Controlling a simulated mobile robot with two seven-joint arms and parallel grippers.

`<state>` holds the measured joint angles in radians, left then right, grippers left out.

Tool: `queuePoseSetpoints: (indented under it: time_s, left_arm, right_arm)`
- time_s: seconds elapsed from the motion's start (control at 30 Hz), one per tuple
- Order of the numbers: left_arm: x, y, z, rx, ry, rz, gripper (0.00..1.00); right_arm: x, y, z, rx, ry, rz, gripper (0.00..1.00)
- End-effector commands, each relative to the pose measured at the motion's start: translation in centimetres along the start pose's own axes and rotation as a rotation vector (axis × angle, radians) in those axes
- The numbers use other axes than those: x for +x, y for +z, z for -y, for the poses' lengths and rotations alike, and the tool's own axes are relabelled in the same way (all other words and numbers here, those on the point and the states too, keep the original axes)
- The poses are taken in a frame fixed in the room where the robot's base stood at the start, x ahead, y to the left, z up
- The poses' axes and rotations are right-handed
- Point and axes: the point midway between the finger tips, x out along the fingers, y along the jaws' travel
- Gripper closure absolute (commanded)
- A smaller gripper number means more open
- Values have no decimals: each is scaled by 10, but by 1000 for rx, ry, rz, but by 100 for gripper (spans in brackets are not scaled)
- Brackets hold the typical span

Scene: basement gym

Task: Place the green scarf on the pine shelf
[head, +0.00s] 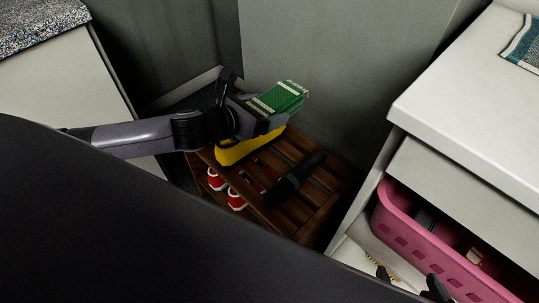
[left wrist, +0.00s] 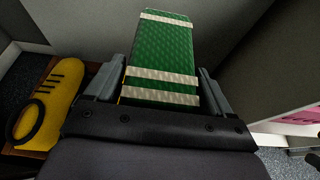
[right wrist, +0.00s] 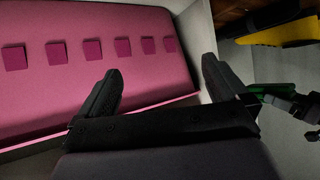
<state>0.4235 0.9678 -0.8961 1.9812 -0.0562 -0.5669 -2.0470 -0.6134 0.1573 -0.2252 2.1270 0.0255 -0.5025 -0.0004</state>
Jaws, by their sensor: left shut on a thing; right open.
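The green scarf (head: 279,97), folded with cream stripes, is held between the fingers of my left gripper (head: 262,125). It also fills the middle of the left wrist view (left wrist: 160,60), with a gripper finger on each side. The slatted wooden shelf (head: 305,205) stands low in the corner below it; the scarf is above its back part. I cannot tell whether the scarf touches anything beneath. My right gripper (right wrist: 160,85) is open and empty, beside the pink basket; only a dark part of it shows at the lower right of the head view.
A yellow shoe (head: 240,148) sits on the shelf just under my left gripper. A dark object (head: 295,177) lies on the slats to its right. Red shoes (head: 236,198) are on a lower level. A pink basket (head: 440,246) stands in the white unit at right.

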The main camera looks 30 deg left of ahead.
Motion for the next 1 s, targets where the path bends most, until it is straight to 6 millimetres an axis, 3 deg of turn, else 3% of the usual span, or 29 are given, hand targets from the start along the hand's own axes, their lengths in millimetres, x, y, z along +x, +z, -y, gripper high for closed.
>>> queuePoseSetpoints:
  time_s: [0.27,0.4,0.7,1.0]
  left_arm:
    - [16,-34,-4,-4,-9,-2,52]
    - [30,-70,-4,-5,-8,-3,52]
    - [59,-139,-3,-4,-8,-1,52]
    - [70,-165,-4,-2,-7,0,52]
  right_arm:
    - [10,12,6,-7,-14,-9,0]
    - [14,-7,19,-21,-42,-72,0]
    - [30,-10,40,57,-136,-125,0]
    - [37,-12,50,115,-193,-142,0]
